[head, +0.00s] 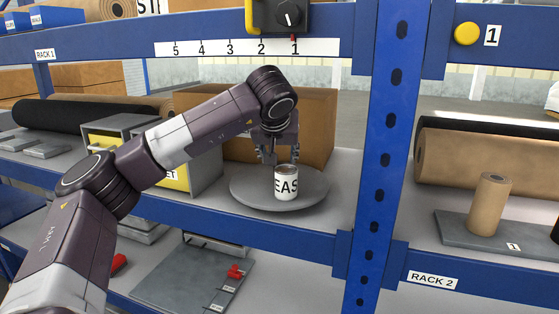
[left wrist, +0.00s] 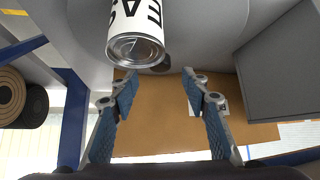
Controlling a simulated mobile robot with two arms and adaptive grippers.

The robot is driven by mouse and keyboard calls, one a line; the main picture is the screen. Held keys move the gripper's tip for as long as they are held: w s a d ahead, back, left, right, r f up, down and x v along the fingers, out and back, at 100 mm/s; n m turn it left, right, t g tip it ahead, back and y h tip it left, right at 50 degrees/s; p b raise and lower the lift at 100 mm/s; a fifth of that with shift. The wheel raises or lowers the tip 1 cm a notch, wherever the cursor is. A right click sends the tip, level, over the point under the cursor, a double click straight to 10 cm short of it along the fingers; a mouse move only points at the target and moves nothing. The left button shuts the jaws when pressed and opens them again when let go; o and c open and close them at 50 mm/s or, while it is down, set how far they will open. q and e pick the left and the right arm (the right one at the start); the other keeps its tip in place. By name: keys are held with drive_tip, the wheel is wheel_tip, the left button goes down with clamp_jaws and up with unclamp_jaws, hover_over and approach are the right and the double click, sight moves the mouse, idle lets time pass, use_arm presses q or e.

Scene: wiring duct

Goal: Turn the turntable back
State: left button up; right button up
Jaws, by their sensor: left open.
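The turntable (head: 246,196) is a round grey disc on the upper shelf, and part of it fills the top of the left wrist view (left wrist: 85,45). A white can (head: 286,184) with black letters "EAS" stands upright on it, right of its middle. The can's metal end shows in the left wrist view (left wrist: 135,45). A small dark round piece (left wrist: 161,64) shows beside the can. My left gripper (head: 278,157) points down behind and above the can. Its fingers (left wrist: 160,84) are apart with nothing between the tips. My right gripper is not in view.
A cardboard box (head: 315,120) stands behind the turntable, and a grey and yellow box (head: 205,165) to its left. A blue post (head: 388,150) rises to the right. A blue beam with numbers (head: 130,40) runs above. Brown rolls (head: 470,155) lie at right.

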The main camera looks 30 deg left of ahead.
sight(279, 163)
use_arm(q)
drive_tip(key=p+x, duration=0.1)
drive_tip(key=x, duration=0.4)
drive_tip(key=shift+w+a+f, duration=0.15)
drive_tip(key=c, duration=0.7)
clamp_jaws()
